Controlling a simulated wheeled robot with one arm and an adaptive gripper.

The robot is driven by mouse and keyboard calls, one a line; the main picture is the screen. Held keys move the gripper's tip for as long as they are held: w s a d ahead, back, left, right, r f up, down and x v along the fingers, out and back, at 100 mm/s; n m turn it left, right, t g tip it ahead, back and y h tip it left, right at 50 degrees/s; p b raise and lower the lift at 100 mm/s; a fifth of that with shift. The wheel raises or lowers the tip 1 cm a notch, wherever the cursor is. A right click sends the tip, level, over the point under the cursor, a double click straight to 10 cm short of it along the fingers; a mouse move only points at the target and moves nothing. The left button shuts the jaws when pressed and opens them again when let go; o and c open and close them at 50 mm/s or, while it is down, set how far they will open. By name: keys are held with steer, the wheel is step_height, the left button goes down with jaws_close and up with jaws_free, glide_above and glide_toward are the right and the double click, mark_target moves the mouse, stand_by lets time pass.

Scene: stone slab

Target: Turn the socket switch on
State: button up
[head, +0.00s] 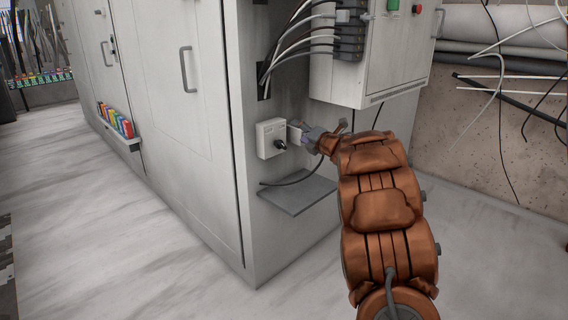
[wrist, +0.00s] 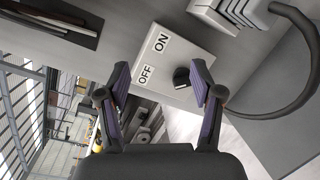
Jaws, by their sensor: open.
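The socket switch is a white box (head: 265,133) with a dark rotary knob (head: 281,144), mounted on the side of a grey cabinet. In the wrist view its white plate (wrist: 172,48) appears tilted, with ON and OFF labels and the black knob (wrist: 181,77). My gripper (head: 308,138) is just right of the box in the head view, partly hidden by my brown arm. In the wrist view my gripper (wrist: 160,72) is open, its two purple-padded fingers spread. The knob shows between them, close to the right finger; contact cannot be told. The knob's exact setting is unclear.
A white fitting (head: 294,132) sits beside the switch, and a dark cable curves below. A small grey shelf (head: 298,195) juts out underneath. An electrical box (head: 372,55) with thick cables hangs above. The floor (head: 130,230) on the left is clear.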

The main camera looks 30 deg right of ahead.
mark_target(285, 146)
step_height(285, 146, down, 6)
steer(key=n+y+b, duration=0.3)
steer(key=n+y, duration=0.1)
steer(key=x, duration=0.3)
steer(key=a+x, duration=0.1)
steer(key=x, duration=0.2)
steer(key=shift+f+b, duration=0.25)
steer(key=shift+b, duration=0.05)
steer(key=shift+w+a+r, duration=0.1)
steer(key=shift+w+r, duration=0.05)
steer(key=shift+w, duration=0.4)
steer(key=c, duration=1.1)
steer(key=shift+c, duration=0.3)
